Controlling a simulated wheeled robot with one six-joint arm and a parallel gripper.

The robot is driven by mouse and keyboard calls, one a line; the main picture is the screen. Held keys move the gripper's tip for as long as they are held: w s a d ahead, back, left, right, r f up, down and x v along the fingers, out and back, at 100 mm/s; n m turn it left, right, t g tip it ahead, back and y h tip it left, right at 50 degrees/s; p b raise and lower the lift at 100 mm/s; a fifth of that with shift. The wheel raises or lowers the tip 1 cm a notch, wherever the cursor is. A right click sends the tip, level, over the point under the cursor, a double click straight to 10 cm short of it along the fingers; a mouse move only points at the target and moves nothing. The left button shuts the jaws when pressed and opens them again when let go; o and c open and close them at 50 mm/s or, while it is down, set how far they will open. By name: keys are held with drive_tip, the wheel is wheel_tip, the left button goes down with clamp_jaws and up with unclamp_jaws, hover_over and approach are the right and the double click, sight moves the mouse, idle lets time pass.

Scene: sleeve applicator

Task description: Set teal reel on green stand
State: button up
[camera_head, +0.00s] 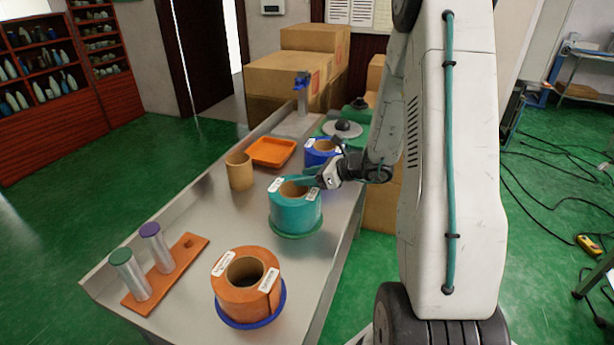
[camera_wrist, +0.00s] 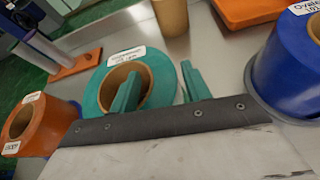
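The teal reel (camera_head: 295,212) stands upright on the metal table, with a brown core and white labels on top. A green round base (camera_head: 300,235) shows under it. In the wrist view the teal reel (camera_wrist: 107,75) lies below my gripper (camera_wrist: 160,69). My gripper is open, its two teal fingers apart: one over the core hole, the other beyond the reel's right edge. I cannot tell how deep they reach. In the head view my gripper (camera_head: 308,181) is at the reel's right top. A green piece (camera_head: 330,128) with a grey disc stands at the back, partly hidden by my arm.
An orange reel (camera_head: 244,284) stands on a blue disc in front. A blue reel (camera_head: 318,155) is close behind my gripper. A cardboard tube (camera_head: 239,171), an orange tray (camera_head: 272,152) and an orange board (camera_head: 168,275) with two capped cylinders are on the left side.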

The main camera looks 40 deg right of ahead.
drive_tip(key=v, duration=1.1)
drive_tip(key=s+a+r+n+g, duration=0.3)
drive_tip(key=a+r+n, duration=0.15)
drive_tip(key=a, duration=0.25)
drive_tip(key=s+a+r+n+g, duration=0.3)
drive_tip(key=a+n, duration=0.3)
drive_tip(key=a, duration=0.1)
drive_tip(key=s+a+r+n+g, duration=0.3)
drive_tip(key=a+n, duration=0.3)
drive_tip(key=s+a+r+n+h, duration=0.1)
drive_tip(key=s+r+n+h, duration=0.1)
drive_tip(key=s+n, duration=0.4)
drive_tip(key=s+a+r+n+h, duration=0.1)
drive_tip(key=s+r+n+h, duration=0.1)
drive_tip(key=s+n+h, duration=0.3)
drive_tip(key=shift+s+a+r+n+h, duration=0.3)
drive_tip(key=shift+s+a+n, duration=0.05)
drive_tip(key=shift+s+n, duration=1)
drive_tip(key=shift+s, duration=0.1)
